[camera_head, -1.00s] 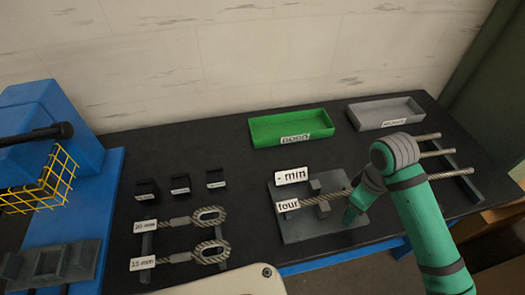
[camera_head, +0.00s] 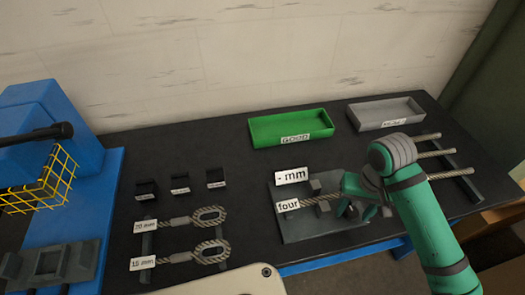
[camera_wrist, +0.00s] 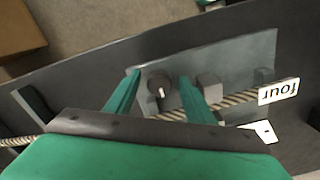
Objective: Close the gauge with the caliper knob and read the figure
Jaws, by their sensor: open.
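The gauge is a grey plate (camera_head: 295,231) on the bench, with a rope (camera_head: 327,197) lying across its blocks. Its display tag (camera_head: 292,176) reads "- mm", and a tag (camera_head: 288,206) on the rope end reads "four". The caliper knob (camera_wrist: 160,84) is a dark round knob with a pale mark, seen in the wrist view. My gripper (camera_wrist: 157,75) is open, with one finger on each side of the knob, apart from it as far as I can tell. In the head view my gripper (camera_head: 358,208) hides the knob.
A green tray (camera_head: 262,131) and a grey tray (camera_head: 365,118) stand at the back. Ropes with loops (camera_head: 210,216) lie left of the gauge, with several black blocks (camera_head: 180,183) behind. More ropes (camera_head: 450,175) rest on a rack at right. A blue machine (camera_head: 50,115) is far left.

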